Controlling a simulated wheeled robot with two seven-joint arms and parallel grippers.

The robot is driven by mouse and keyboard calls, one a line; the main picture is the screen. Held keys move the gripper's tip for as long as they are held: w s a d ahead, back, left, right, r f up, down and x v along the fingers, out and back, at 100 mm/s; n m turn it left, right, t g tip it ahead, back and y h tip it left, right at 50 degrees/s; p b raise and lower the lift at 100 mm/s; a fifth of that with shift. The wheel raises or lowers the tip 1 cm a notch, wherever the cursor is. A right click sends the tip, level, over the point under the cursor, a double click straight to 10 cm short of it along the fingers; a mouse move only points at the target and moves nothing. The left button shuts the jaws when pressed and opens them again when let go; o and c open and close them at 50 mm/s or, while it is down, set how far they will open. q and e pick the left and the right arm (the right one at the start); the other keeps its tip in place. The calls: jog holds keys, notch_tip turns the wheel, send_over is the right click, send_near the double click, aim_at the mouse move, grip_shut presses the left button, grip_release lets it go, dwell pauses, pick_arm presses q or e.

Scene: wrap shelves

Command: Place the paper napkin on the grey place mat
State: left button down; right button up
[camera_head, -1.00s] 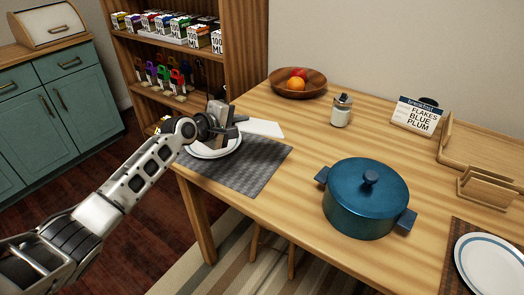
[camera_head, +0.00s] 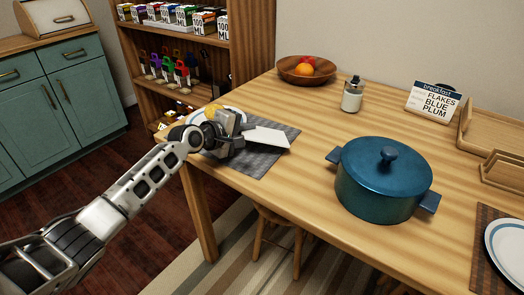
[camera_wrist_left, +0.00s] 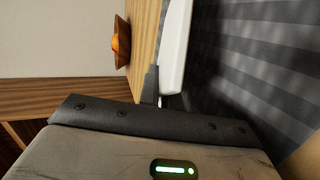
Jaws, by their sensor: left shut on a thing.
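The paper napkin (camera_head: 268,137) is a flat white piece held out to the right of my left gripper (camera_head: 243,131) in the head view. The gripper is shut on its near edge. The napkin is over the grey place mat (camera_head: 255,163), at its right part; I cannot tell whether it touches the mat. In the wrist view the napkin (camera_wrist_left: 175,45) is seen edge-on beside the striped mat (camera_wrist_left: 245,70). A white plate (camera_head: 233,112) on the mat is partly hidden behind the gripper, with something yellow at it. My right gripper is out of view.
A blue pot (camera_head: 385,182) stands on the table to the right. A jar (camera_head: 352,97), a fruit bowl (camera_head: 306,72) and a breakfast sign (camera_head: 434,103) stand farther back. The table between mat and pot is clear. A shelf (camera_head: 251,50) stands behind the table's left end.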

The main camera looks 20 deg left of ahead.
pick_arm(q)
jog(key=c, duration=1.8)
grip_release()
jog(key=shift+o, duration=0.2)
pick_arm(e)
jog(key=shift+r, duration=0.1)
